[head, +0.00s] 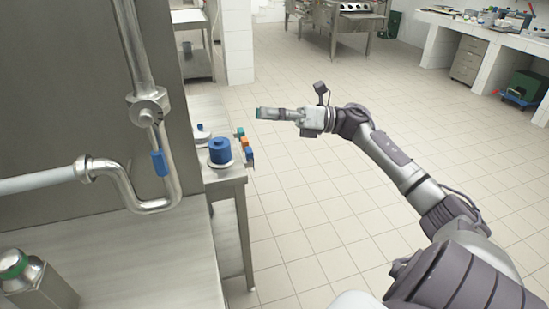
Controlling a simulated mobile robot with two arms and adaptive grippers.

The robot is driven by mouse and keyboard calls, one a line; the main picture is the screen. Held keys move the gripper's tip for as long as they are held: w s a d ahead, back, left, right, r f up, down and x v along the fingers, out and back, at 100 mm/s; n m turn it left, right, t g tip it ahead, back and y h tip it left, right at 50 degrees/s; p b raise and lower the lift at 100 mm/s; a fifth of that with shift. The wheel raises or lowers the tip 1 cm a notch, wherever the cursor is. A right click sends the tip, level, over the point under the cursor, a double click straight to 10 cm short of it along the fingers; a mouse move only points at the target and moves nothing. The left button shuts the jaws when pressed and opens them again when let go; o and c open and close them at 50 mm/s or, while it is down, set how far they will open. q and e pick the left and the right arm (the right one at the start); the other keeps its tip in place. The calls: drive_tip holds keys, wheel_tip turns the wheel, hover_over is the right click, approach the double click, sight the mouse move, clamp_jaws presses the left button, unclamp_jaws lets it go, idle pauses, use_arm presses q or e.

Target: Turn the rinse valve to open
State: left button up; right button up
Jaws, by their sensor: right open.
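A valve with a blue handle (159,163) sits on the steel piping at the left, and I take this as the rinse valve. Its handle hangs roughly upright beside the vertical pipe. My left gripper is not in view.
A steel side table (226,183) holds a blue cylindrical part (220,151) and several small coloured pieces at its right edge. A steel canister with a green top (38,286) stands at the lower left. Open tiled floor (310,215) lies right of the table.

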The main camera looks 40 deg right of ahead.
drive_tip(key=w+d+f+m+t+h, duration=0.2)
drive_tip(key=d+f+m+t+h, duration=0.1)
drive_tip(key=f+m, duration=0.3)
drive_tip(key=w+d+f+m+t+h, duration=0.2)
drive_tip(key=f+m, duration=0.5)
drive_tip(key=f, duration=0.4)
drive_tip(key=shift+d+t+h+b, duration=0.4)
drive_tip(key=shift+t+h, duration=0.2)
drive_tip(key=shift+h, duration=0.4)
